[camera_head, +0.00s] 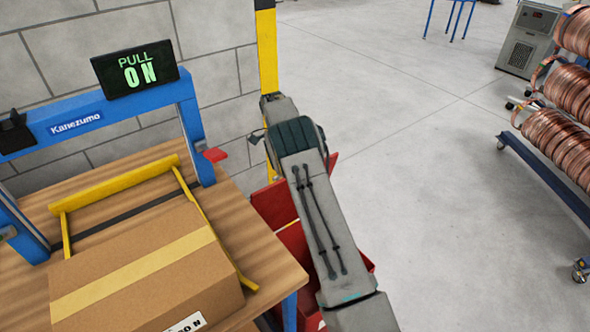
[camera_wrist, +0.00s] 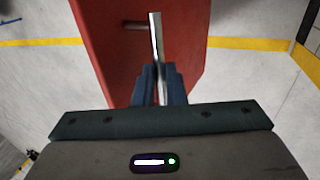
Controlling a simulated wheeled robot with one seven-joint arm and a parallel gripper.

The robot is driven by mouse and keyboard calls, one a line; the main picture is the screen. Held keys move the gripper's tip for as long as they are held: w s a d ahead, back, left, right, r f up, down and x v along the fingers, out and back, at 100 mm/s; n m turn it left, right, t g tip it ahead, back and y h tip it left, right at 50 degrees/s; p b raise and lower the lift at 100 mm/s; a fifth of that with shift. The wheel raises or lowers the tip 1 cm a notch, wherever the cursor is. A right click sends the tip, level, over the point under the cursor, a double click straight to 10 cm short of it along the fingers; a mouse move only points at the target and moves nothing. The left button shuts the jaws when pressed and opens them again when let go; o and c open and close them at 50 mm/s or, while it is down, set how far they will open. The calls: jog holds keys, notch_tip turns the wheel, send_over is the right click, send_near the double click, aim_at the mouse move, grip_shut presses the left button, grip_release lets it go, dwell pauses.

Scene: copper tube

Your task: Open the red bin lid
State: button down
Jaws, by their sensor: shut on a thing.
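The red bin (camera_head: 292,238) stands beside the bench, partly hidden behind my arm. Red panels show on both sides of my arm in the head view; the lid's exact angle is hard to tell there. In the wrist view the red lid (camera_wrist: 102,42) fills the upper middle as a tilted flat panel. A metal handle bar (camera_wrist: 156,32) stands off it on a short post. My gripper (camera_wrist: 160,72) is shut on the handle bar, with its dark fingers on either side. In the head view the fingers are hidden behind my wrist.
A wooden bench (camera_head: 240,222) with a cardboard box (camera_head: 140,270) and a blue frame (camera_head: 190,125) is close on the left. A yellow post (camera_head: 267,50) rises behind my wrist. Copper coils (camera_head: 570,95) stand on a rack at right. The floor between is clear.

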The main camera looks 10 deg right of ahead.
jog(key=shift+w+a+f, duration=0.55)
jog(key=shift+w, duration=0.15)
jog(key=c, duration=1.6)
grip_release()
jog(key=shift+a, duration=0.1)
jog(key=shift+o, duration=0.6)
jog(key=shift+w+a+f, duration=0.1)
jog(key=shift+w, duration=0.1)
jog(key=d+p+v, duration=0.1)
jog(key=p+v, duration=0.1)
jog(key=v, duration=0.5)
jog(key=shift+a+r, duration=0.25)
jog(key=shift+r, duration=0.2)
jog(key=shift+w+r, duration=0.1)
jog(key=shift+w, duration=0.05)
